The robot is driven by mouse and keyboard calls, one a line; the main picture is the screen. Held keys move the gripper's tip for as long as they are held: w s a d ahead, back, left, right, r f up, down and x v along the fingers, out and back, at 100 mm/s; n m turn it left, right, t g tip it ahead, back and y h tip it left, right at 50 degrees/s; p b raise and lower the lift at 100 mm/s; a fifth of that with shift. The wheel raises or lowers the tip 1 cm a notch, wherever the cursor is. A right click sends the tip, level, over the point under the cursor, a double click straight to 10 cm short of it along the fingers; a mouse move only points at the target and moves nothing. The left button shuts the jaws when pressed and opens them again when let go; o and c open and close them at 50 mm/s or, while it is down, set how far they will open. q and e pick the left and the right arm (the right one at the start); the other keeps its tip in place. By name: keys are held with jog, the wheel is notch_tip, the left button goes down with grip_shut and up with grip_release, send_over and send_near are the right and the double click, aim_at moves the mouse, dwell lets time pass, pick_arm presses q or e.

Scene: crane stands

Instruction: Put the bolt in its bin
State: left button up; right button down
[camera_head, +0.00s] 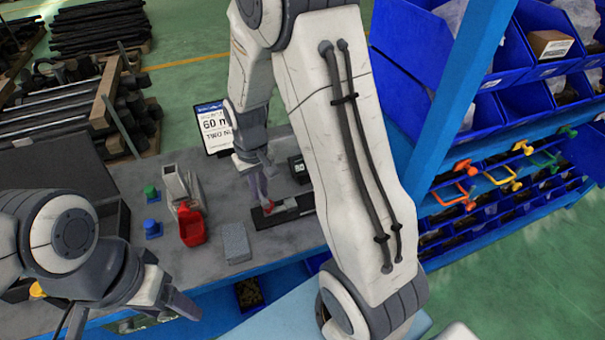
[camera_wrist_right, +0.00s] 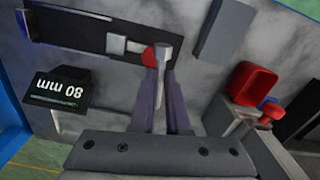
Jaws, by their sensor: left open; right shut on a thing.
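A red part (camera_wrist_right: 149,58) of that fixture sits right beside the bolt. A small red bin (camera_head: 192,228) stands to the left; it also shows in the wrist view (camera_wrist_right: 253,88). My left gripper (camera_head: 180,305) is open and empty at the lower left.
A display reading 80 mm (camera_wrist_right: 60,95) stands beside the base. A grey block (camera_head: 236,243), blue knob (camera_head: 152,229), green knob (camera_head: 151,192) and a sign (camera_head: 213,128) stand on the bench. Blue bins (camera_head: 550,50) fill a rack at the right.

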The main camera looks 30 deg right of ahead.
jog(key=s+d+r+m, duration=0.2)
jog(key=s+d+m, duration=0.2)
jog(key=d+m, duration=0.6)
jog(key=s+d+r+m, duration=0.2)
jog(key=s+d+m, duration=0.3)
jog(key=d+m, duration=0.4)
jog(key=d, duration=0.7)
jog(key=shift+r+m, duration=0.15)
jog(key=shift+m, duration=0.25)
jog(key=w+a+f+p, duration=0.1)
jog(key=a+f, duration=0.1)
jog(key=a, duration=0.1)
jog(key=w+a+f, duration=0.2)
jog(key=a, duration=0.2)
jog(key=w+a+f+p, duration=0.1)
jog(key=a+f, duration=0.2)
jog(key=a, duration=0.1)
jog(key=shift+w+p, duration=0.2)
jog(key=shift+p, duration=0.1)
notch_tip(320, 180, down, 3)
jog(key=shift+r+p, duration=0.15)
jog(key=shift+p, duration=0.2)
jog(key=shift+f+p, duration=0.2)
jog(key=shift+p, duration=0.15)
jog(key=shift+f, duration=0.3)
